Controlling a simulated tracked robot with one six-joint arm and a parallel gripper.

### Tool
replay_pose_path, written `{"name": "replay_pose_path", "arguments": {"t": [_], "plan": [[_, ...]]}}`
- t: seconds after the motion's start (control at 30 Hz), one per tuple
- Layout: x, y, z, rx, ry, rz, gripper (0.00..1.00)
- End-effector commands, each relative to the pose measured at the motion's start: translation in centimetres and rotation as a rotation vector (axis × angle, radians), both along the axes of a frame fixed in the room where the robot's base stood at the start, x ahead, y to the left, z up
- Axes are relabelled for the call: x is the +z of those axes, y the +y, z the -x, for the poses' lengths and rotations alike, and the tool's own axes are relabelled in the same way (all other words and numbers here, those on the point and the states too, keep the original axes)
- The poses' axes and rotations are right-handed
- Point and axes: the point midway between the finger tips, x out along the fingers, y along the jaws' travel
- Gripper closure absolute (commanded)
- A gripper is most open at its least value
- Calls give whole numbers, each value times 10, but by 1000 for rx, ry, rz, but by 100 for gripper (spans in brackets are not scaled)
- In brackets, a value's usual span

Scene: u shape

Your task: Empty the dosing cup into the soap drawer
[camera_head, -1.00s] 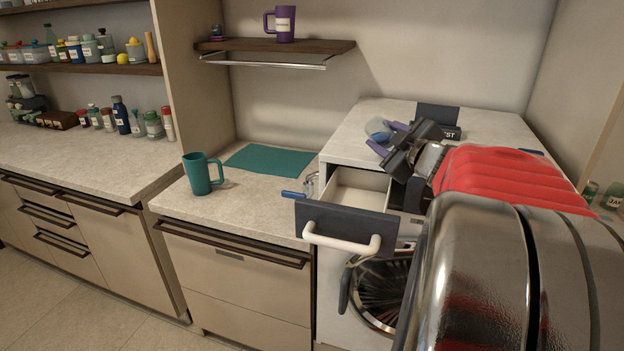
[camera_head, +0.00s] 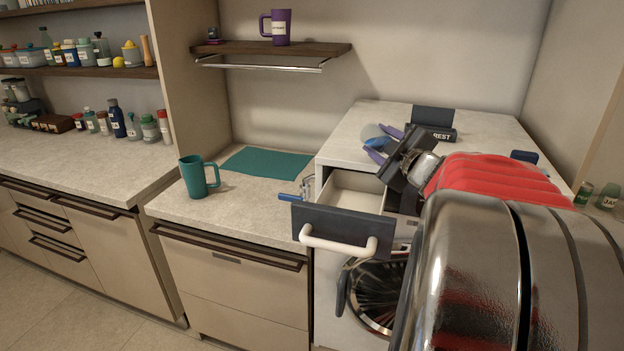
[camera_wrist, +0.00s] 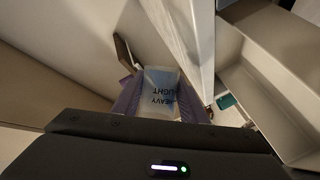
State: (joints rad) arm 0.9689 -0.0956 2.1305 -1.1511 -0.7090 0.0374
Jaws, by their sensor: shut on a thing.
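The dosing cup (camera_head: 371,132) is small and translucent with blue on it. It is between the purple fingers of my gripper (camera_head: 377,143), which is shut on it, above and behind the open soap drawer. In the wrist view the cup (camera_wrist: 160,92) shows lettering reading HEAVY and LIGHT, with my gripper's fingers (camera_wrist: 163,108) on both sides. I cannot tell what is in the cup. The soap drawer (camera_head: 345,224) is pulled out, with a dark front and white handle. Its pale tray (camera_wrist: 280,80) is at the right in the wrist view.
The white washer top (camera_head: 365,112) bears a dark rest stand (camera_head: 432,120). A teal mug (camera_head: 197,178) and teal mat (camera_head: 267,162) are on the counter left of the drawer. A blue-tipped thing (camera_head: 292,197) sits by the drawer's left side. A purple mug (camera_head: 278,26) is on the shelf.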

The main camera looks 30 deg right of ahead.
Motion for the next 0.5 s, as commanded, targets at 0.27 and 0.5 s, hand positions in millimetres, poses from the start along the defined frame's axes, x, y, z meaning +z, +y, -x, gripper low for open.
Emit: {"name": "replay_pose_path", "arguments": {"t": [0.27,0.5], "plan": [[1,0,0,1,-2,38,84],[3,0,0,0,-2,71,84]]}}
